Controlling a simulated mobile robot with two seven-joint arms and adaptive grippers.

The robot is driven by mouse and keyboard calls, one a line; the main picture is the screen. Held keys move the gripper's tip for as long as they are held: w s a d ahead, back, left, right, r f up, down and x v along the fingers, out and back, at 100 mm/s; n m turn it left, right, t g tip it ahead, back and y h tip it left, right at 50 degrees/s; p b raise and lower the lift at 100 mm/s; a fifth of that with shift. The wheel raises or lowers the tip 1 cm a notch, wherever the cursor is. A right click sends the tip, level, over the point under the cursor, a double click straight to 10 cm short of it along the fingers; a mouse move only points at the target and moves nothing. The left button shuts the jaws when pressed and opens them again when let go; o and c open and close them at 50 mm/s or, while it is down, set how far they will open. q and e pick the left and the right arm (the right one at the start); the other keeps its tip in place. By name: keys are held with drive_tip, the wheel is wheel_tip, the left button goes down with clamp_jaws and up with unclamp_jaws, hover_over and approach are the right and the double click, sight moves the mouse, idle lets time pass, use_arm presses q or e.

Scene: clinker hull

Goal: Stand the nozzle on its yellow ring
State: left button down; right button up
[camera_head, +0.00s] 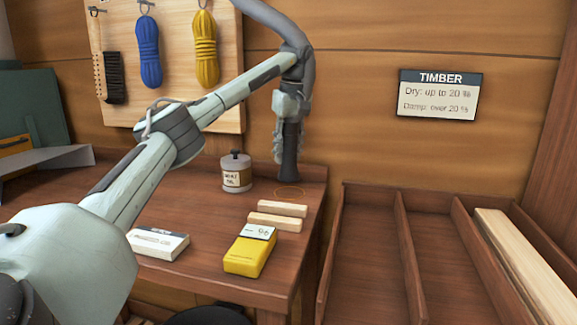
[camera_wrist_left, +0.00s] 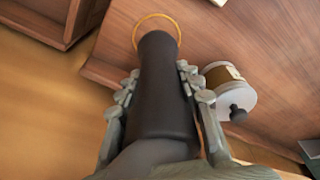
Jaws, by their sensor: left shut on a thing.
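The nozzle (camera_head: 289,166) is a dark, tapering tube held close to upright over the back right part of the bench. My left gripper (camera_head: 281,148) is shut on it. In the left wrist view the nozzle (camera_wrist_left: 162,75) sits between the two fingers of the gripper (camera_wrist_left: 158,92). The yellow ring (camera_head: 290,192) is a thin outline on the bench top, just below the nozzle's lower end. The ring (camera_wrist_left: 135,35) also shows in the left wrist view, partly covered by that end. I cannot tell whether the nozzle touches the bench. My right gripper is out of view.
A lidded tin (camera_head: 236,174) stands close to the left of the nozzle. Two pale wood blocks (camera_head: 275,221), a yellow moisture meter (camera_head: 248,254) and a white box (camera_head: 157,243) lie nearer on the bench (camera_head: 200,275). A divided timber rack (camera_head: 376,235) stands at the right.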

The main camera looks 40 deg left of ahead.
sight(292, 123)
use_arm(q)
drive_tip(key=shift+f, duration=2.05)
drive_tip(key=c, duration=1)
unclamp_jaws()
drive_tip(key=shift+f, duration=0.1)
drive_tip(key=r, duration=0.4)
drive_tip(key=d+r, duration=0.1)
drive_tip(key=r, duration=0.7)
drive_tip(key=shift+s+d+r, duration=0.1)
drive_tip(key=shift+s+d, duration=0.1)
drive_tip(key=shift+d, duration=0.2)
